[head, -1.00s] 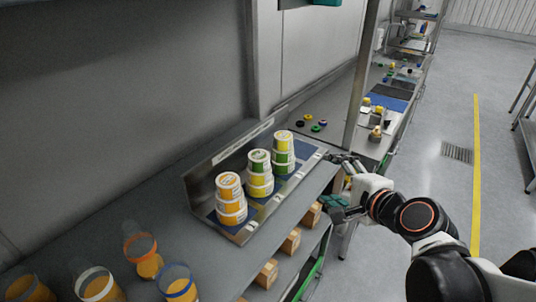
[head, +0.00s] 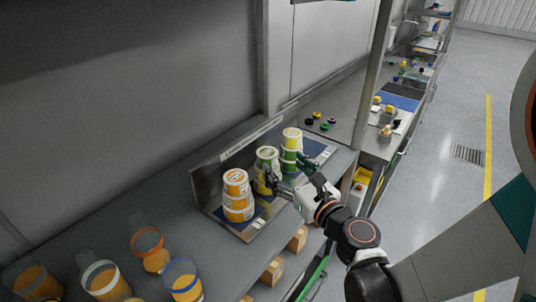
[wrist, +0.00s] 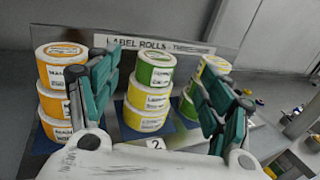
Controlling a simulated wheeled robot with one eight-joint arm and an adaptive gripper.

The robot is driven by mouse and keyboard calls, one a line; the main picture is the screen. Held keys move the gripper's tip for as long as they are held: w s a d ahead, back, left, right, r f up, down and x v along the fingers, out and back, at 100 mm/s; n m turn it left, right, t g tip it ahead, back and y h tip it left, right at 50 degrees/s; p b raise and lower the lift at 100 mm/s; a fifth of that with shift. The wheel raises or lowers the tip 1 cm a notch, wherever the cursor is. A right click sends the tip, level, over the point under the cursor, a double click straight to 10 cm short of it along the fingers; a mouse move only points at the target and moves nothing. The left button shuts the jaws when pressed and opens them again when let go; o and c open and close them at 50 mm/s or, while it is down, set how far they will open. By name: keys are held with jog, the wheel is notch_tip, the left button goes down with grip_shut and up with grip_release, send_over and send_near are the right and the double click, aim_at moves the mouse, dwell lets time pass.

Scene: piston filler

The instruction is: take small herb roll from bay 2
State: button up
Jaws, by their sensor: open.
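In bay 2, marked by a "2" plate (wrist: 155,144), stands a stack of rolls. Its top roll is green with a white top (wrist: 155,72), and yellow rolls (wrist: 148,96) sit under it. I take the green roll as the herb roll, though its small print is not readable. The green roll also shows in the head view (head: 267,155). My gripper (wrist: 160,76) is open and empty, its fingers left and right of the bay 2 stack in the wrist view. In the head view my gripper (head: 286,171) is at the front of that stack, partly hiding its lower rolls.
An orange stack (wrist: 58,75) stands close on the left. A stack with a yellow roll on top (head: 292,134) and green below stands close on the right. The rack's back plate (wrist: 185,47) rises behind. Cups of orange contents (head: 185,283) stand at lower left.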

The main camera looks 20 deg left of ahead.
aim_at(267, 152)
jog(key=x, duration=0.2)
jog(key=b+x, duration=0.1)
jog(key=x, duration=0.2)
jog(key=f+x, duration=0.1)
jog(key=x, duration=0.2)
jog(key=shift+w+a+b, duration=0.1)
jog(key=shift+a+b, duration=0.1)
jog(key=shift+b, duration=0.2)
jog(key=shift+w+a, duration=0.3)
jog(key=c, duration=1.3)
